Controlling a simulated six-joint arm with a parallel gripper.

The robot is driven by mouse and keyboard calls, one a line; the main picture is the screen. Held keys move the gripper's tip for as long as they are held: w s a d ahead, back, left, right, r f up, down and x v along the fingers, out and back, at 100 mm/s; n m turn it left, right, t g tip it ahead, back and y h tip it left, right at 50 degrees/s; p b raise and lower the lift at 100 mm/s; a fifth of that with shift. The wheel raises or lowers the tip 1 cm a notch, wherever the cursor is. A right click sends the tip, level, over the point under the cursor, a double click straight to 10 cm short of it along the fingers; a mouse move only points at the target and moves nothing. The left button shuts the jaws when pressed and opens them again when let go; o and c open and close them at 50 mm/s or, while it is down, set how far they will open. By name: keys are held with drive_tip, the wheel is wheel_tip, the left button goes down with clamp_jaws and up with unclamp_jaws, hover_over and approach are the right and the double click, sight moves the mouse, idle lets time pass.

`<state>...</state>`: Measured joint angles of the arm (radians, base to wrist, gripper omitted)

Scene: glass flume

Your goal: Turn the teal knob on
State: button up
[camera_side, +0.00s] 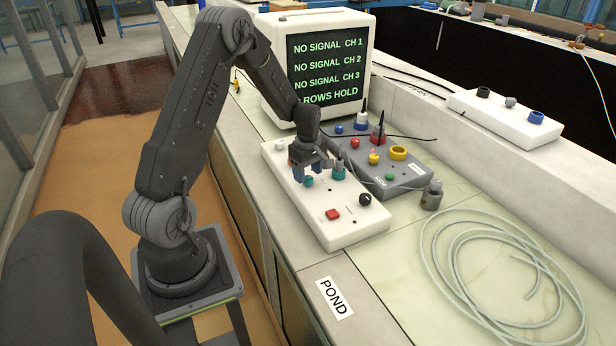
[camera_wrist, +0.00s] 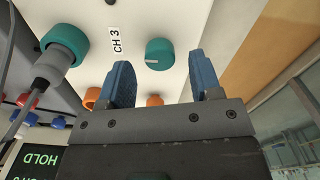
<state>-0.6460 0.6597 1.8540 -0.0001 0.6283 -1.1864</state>
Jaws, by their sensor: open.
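The teal knob (camera_wrist: 159,54) is a round cap with a short white mark near its left edge, on the white panel by the "CH 3" label. It also shows in the side view (camera_side: 308,181) on the white box (camera_side: 345,231), just below my gripper. My gripper (camera_side: 305,168) is open and points down at the box. In the wrist view its two blue fingers (camera_wrist: 161,68) stand apart, and the knob shows in the gap beyond their tips. I cannot tell whether they touch it.
A teal socket (camera_wrist: 64,45) with a grey cable plug stands beside the knob. Orange parts (camera_wrist: 154,100) sit behind the fingers. The white box also bears a red switch (camera_side: 332,214) and a black knob (camera_side: 365,199). A monitor (camera_side: 328,70) reads "NO SIGNAL" for CH 1, 2 and 3.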

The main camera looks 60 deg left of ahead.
drive_tip(key=shift+f, duration=1)
drive_tip(key=c, duration=0.9)
drive_tip(key=shift+c, duration=0.2)
